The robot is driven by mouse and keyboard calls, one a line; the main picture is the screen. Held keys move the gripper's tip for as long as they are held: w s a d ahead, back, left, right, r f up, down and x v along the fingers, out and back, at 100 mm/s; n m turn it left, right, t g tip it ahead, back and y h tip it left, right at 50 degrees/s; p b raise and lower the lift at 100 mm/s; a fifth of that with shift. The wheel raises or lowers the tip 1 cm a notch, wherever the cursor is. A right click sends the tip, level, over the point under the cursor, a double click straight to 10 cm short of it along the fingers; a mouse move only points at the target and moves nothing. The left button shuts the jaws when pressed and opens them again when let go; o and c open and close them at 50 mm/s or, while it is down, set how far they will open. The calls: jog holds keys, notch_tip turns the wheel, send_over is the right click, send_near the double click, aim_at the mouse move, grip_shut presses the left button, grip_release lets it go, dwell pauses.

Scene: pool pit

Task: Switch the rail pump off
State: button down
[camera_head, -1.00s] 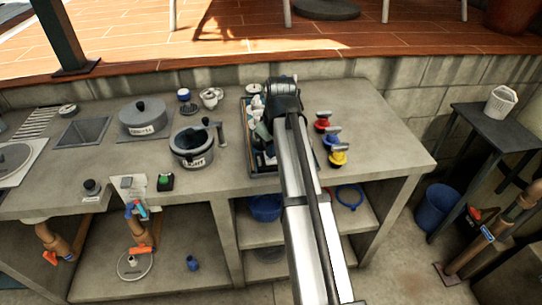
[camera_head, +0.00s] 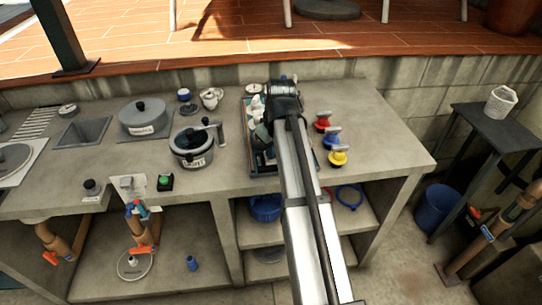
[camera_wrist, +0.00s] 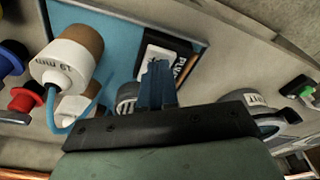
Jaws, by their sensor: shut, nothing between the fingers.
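My gripper (camera_wrist: 157,85) shows in the wrist view as blue fingers shut together with nothing between them. It is above the blue-lined tray (camera_head: 245,112) of parts at the back middle of the counter. In the head view my arm hides the fingers and part of the tray. No label reading rail pump is legible. Likely controls are at the front left of the counter: a small black box with a green button (camera_head: 165,181), a grey switch on a pale plate (camera_head: 128,184), and a dark knob (camera_head: 91,187). The green button also shows in the wrist view (camera_wrist: 304,91), well apart from my gripper.
A larger grey lidded pot (camera_head: 143,130) stands behind left. Red (camera_head: 322,126), blue (camera_head: 331,144) and yellow (camera_head: 338,159) valves are right of my arm.

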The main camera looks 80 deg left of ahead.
jog(key=shift+f, duration=0.65)
dwell(0.5)
jog(key=shift+r, duration=3.5)
